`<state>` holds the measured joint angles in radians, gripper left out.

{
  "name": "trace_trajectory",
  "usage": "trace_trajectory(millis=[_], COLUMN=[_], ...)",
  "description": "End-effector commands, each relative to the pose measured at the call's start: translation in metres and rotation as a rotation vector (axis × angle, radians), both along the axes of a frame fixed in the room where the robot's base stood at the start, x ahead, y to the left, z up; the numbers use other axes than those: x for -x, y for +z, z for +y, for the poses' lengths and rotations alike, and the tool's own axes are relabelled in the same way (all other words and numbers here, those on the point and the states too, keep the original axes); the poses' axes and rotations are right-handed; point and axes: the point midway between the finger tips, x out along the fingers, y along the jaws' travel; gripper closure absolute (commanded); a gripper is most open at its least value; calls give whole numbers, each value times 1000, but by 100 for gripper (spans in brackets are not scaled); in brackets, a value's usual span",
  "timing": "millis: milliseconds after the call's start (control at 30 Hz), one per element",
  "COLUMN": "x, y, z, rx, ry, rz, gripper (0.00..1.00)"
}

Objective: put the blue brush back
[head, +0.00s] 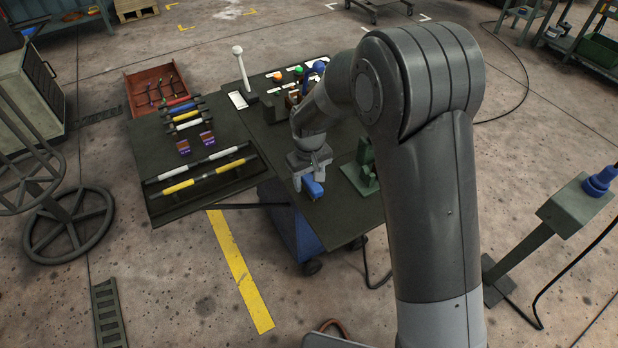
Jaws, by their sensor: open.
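A small blue object (313,188), which looks like the blue brush, is on the dark tabletop (335,217) of the cart. My gripper (309,180) points down right at it, with its fingers open. The fingers and wrist hide part of the blue object. I cannot tell whether the fingers touch it or whether it lies fully between them.
A green metal stand (362,172) is close to the right of my gripper. A board (215,180) to the left holds white and yellow bars and small purple boxes. A red tray (139,92) of tools, a white lever (241,65) and coloured buttons are farther back.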

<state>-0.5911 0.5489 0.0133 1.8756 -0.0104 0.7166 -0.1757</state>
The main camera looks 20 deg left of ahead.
Motion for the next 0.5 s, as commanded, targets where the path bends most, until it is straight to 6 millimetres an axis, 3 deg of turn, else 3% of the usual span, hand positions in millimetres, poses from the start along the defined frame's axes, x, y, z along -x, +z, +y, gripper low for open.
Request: trace_trajectory(millis=[267, 500], x=[0, -1], y=[5, 46], z=[0, 1], rx=[-1, -4], ry=[0, 1], rz=[-1, -4], gripper=[48, 48])
